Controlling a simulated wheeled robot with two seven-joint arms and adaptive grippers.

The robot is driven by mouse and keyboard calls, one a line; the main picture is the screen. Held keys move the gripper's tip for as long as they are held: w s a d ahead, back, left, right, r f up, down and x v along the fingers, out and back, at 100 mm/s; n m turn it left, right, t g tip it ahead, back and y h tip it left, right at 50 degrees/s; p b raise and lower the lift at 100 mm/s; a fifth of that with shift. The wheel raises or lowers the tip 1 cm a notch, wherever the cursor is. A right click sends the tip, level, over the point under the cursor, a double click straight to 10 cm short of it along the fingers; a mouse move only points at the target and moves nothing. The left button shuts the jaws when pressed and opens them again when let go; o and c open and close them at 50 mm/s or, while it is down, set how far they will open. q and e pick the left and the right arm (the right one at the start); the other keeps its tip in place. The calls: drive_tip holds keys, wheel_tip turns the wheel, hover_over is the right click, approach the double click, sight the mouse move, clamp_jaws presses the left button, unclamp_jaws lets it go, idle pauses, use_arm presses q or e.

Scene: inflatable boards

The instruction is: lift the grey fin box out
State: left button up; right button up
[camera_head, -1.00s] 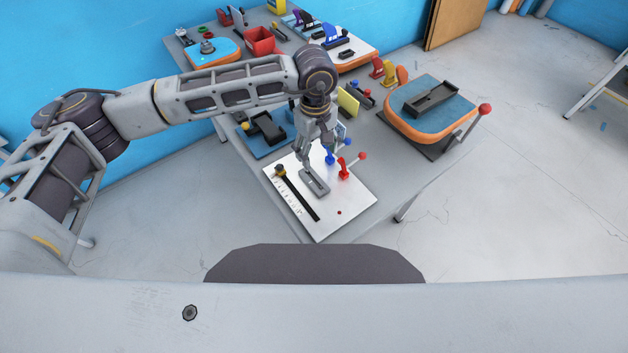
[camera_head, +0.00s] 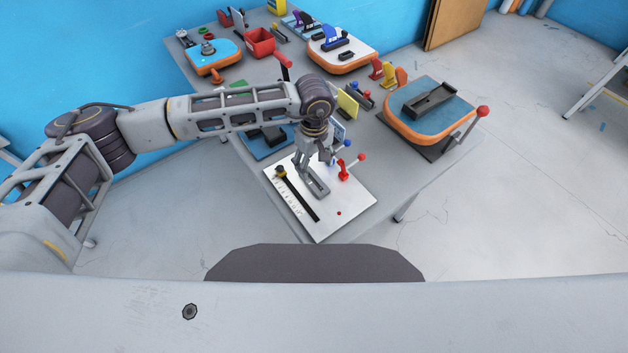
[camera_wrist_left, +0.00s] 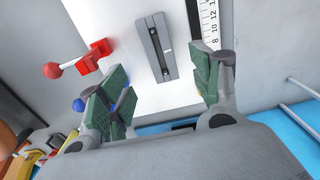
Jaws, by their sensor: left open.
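The grey fin box (camera_head: 317,184) is a narrow slotted block on the white board (camera_head: 345,215). It also shows in the left wrist view (camera_wrist_left: 158,50), lying on the white surface with its long slot facing the camera. My left gripper (camera_head: 312,163) is above the board by the far end of the fin box, and its arm hides part of the scene behind. In the left wrist view the green-padded fingers of my left gripper (camera_wrist_left: 163,88) are spread wide with nothing between them. The fin box appears beyond the fingertips, apart from them. My right gripper is not in view.
A red toggle clamp (camera_head: 344,172) and a blue-knobbed one (camera_head: 347,144) stand right of the fin box. A black bar with a ruler (camera_head: 300,197) lies to its left. A blue-topped board (camera_head: 435,107) and a red bin (camera_head: 260,41) are farther back. The board's near right is mostly bare.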

sight(314, 181)
use_arm(q)
drive_tip(key=shift+f, duration=1.4)
drive_tip(key=shift+f+p, duration=0.4)
drive_tip(key=shift+f, duration=0.35)
drive_tip(key=shift+f+p, duration=0.3)
drive_tip(key=shift+f, duration=1.7)
drive_tip(key=shift+c, duration=0.3)
drive_tip(key=c, duration=1.1)
drive_tip(key=shift+o, duration=0.2)
